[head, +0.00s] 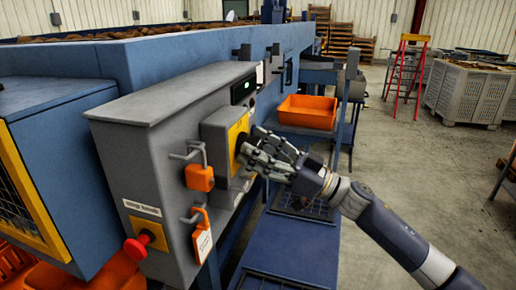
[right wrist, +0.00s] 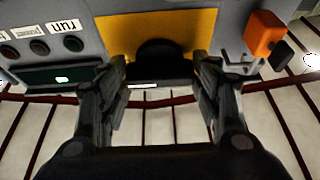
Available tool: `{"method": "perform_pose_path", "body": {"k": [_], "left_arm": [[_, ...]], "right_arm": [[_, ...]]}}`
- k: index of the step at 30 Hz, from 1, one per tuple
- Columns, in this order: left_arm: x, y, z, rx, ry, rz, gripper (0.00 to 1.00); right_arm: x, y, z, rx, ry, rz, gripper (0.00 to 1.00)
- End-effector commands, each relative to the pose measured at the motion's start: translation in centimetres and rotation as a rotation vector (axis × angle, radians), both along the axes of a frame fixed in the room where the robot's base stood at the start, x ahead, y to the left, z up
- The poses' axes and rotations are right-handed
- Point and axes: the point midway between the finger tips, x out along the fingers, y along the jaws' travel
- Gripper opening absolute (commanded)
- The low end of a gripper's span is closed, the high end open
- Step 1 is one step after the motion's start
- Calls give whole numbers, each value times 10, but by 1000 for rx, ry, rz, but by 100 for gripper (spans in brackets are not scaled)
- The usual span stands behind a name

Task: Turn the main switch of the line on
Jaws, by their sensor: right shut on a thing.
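The main switch is a black rotary knob (right wrist: 160,52) on a yellow plate (right wrist: 112,32), seen in the right wrist view. The yellow plate (head: 235,130) also shows in the head view, on the front of the grey control cabinet (head: 140,165). My right gripper (head: 252,150) reaches in from the right and is shut on the knob. In the right wrist view the fingers of this gripper (right wrist: 162,88) stand either side of the knob. The fingertips partly hide the knob in the head view. My left gripper is not in view.
A red emergency stop button (head: 135,248) sits lower on the cabinet. A small display (head: 243,89) shows a green light. An orange bin (head: 307,112) stands behind my gripper.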

Motion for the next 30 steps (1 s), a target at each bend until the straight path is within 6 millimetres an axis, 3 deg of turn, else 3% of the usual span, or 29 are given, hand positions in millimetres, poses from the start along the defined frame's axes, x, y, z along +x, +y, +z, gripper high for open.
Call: {"method": "perform_pose_path", "body": {"k": [13, 30], "left_arm": [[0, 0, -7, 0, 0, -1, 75], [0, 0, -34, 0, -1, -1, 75]], "right_arm": [[1, 0, -1, -32, -102, -2, 34], [3, -1, 0, -189, -587, -3, 34]]}}
